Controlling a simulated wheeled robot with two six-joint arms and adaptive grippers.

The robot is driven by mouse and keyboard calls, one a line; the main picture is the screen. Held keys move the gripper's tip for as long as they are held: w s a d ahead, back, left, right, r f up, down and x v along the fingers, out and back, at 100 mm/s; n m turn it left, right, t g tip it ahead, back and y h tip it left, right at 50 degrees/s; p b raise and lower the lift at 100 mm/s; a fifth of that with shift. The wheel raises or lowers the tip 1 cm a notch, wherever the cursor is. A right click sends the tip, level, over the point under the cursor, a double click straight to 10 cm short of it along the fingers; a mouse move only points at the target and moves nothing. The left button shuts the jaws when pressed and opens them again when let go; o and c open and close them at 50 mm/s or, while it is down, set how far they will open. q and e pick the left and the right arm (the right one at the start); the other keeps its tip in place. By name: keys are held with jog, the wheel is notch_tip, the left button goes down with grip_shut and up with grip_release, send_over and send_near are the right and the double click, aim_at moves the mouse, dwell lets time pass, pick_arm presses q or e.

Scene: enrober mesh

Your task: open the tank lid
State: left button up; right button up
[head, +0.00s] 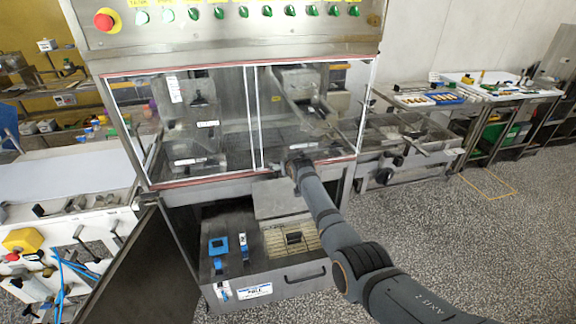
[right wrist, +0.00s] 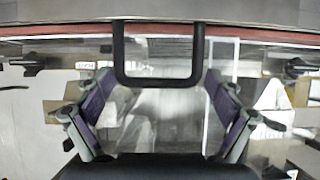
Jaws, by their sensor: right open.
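My right gripper (head: 293,163) is at the lower edge of the clear front panels (head: 215,125) of the steel machine. In the right wrist view the right gripper (right wrist: 160,85) is open, with purple-padded fingers spread apart. A dark U-shaped handle (right wrist: 158,82) hangs between the fingers, with a gap on both sides. It is attached at a red-edged rim. I cannot tell which part is the tank lid, or whether this handle belongs to it. The front panels look closed, and machine parts show behind them. My left gripper is not in view.
An open cabinet door (head: 150,265) stands at the lower left. A low metal unit with a dark handle (head: 305,276) and blue parts (head: 219,245) sits under the machine. A control panel (head: 235,20) with green knobs is above. Floor (head: 500,240) on the right is clear.

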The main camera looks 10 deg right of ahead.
jog(key=v, duration=1.1)
jog(key=shift+s+r, duration=0.15)
jog(key=shift+s, duration=0.25)
